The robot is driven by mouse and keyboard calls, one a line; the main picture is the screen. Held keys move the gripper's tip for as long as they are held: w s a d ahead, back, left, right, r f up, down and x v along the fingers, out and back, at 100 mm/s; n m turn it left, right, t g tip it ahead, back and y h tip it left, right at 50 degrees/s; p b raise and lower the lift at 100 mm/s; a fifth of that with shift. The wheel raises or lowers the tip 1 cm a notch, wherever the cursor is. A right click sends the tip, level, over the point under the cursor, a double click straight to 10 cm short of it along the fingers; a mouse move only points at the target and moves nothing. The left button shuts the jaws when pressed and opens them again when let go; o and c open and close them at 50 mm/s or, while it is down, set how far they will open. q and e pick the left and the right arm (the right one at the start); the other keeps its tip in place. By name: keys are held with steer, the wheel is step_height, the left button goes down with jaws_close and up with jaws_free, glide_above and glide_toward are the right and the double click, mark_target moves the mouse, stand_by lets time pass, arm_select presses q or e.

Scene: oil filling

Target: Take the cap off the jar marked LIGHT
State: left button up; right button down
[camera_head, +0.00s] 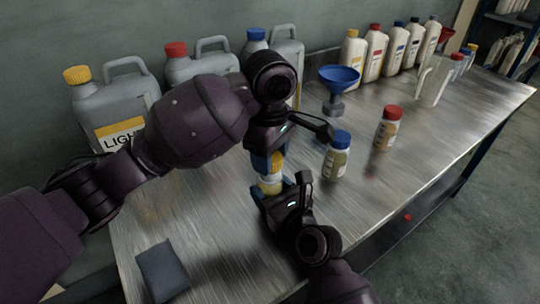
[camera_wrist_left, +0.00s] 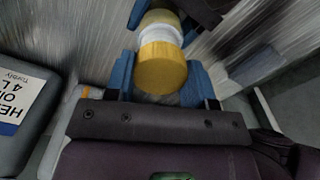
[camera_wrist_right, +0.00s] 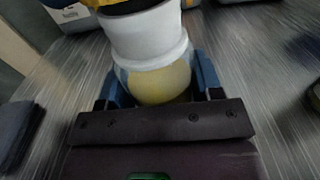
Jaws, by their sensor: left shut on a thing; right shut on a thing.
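A small jar (camera_head: 271,184) with a white upper body and yellowish lower part is between my two grippers, above the metal table. Its yellow cap (camera_head: 277,160) faces up; it also shows in the left wrist view (camera_wrist_left: 162,68). My left gripper (camera_head: 266,158) comes from above, its blue fingers closed on either side of the cap. My right gripper (camera_head: 279,190) is shut around the jar body, which fills the right wrist view (camera_wrist_right: 152,48). Fingers partly hide cap and jar, so I cannot tell whether they are separated. No marking on the jar is readable.
A blue-capped jar (camera_head: 337,159) and a red-capped jar (camera_head: 387,131) stand right of my grippers. A blue funnel (camera_head: 338,77) is behind. Large grey jugs (camera_head: 118,106) and several white bottles (camera_head: 375,55) line the wall. A dark cloth-like pad (camera_head: 163,271) lies front left.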

arm_select(q)
steer(key=shift+r, duration=2)
arm_select(e)
steer(key=shift+c, duration=1)
jaws_free()
